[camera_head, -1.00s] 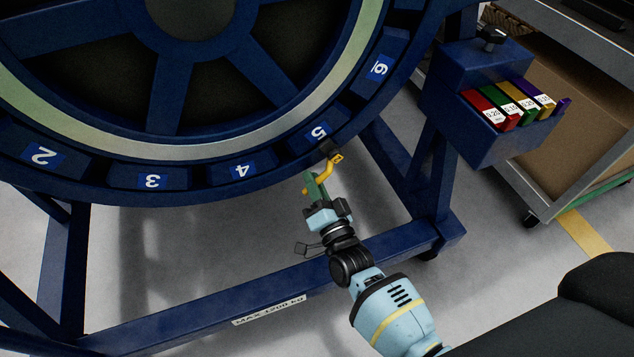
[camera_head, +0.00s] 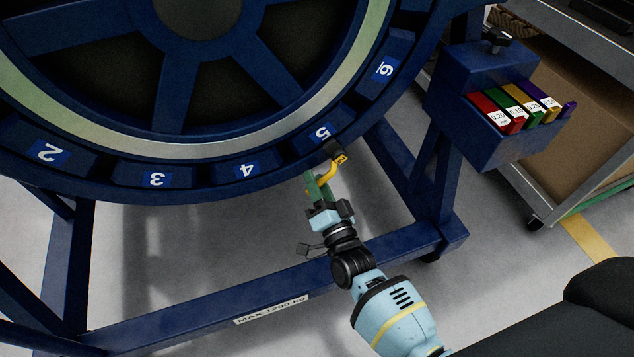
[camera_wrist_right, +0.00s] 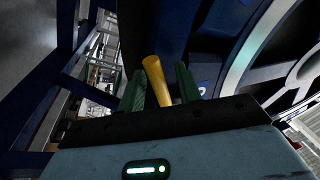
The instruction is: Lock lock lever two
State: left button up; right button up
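The yellow lock lever (camera_head: 333,170) sits at the lower rim of the blue ring, by the slot marked 5. It hangs from a dark pivot and bears a small black mark, too small to read surely. My right gripper (camera_head: 317,184), with green fingers, is at the lever's lower end. In the right wrist view the yellow lever (camera_wrist_right: 157,80) stands between the two green fingers, one on each side. A gap shows between the lever and the right-hand finger, so the gripper looks open around it. My left gripper is not in view.
The blue ring stand (camera_head: 400,240) has a lower beam behind my right arm and an upright to the right. A blue box (camera_head: 485,120) with coloured labelled pieces is fixed at the upper right. A cart (camera_head: 570,150) stands beyond. Grey floor is open below the ring.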

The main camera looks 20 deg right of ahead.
jog(key=p+v, duration=0.1)
jog(key=v, duration=0.6)
jog(key=shift+s, duration=0.35)
